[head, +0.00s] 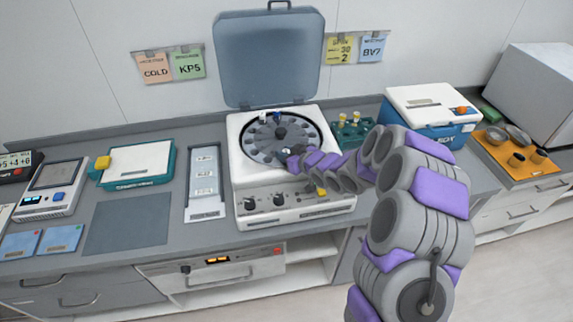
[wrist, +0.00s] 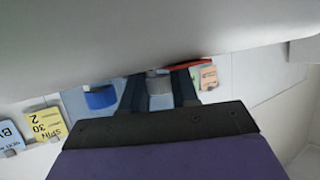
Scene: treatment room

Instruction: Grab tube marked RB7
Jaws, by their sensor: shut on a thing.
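The centrifuge (head: 292,207) stands mid-counter with its lid (head: 268,60) up, baring a round grey rotor (head: 262,147). My gripper (head: 288,153) reaches in from the right, low over the rotor's right-front part. In the wrist view its two dark fingers (wrist: 160,92) are closed around a short grey-white piece (wrist: 160,84), seemingly a tube. No RB7 mark is readable on it, and the head view hides it. A blue-capped piece (wrist: 101,97) is left of the fingers in the wrist view. A small blue-and-white cap (head: 262,116) shows at the rotor's back.
A green rack (head: 351,132) with several capped tubes stands right of the centrifuge, behind my arm. A blue cool box (head: 430,112) and an orange tray (head: 517,152) are farther right. A label strip (head: 205,182) lies left. A grey mat (head: 127,224) is bare.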

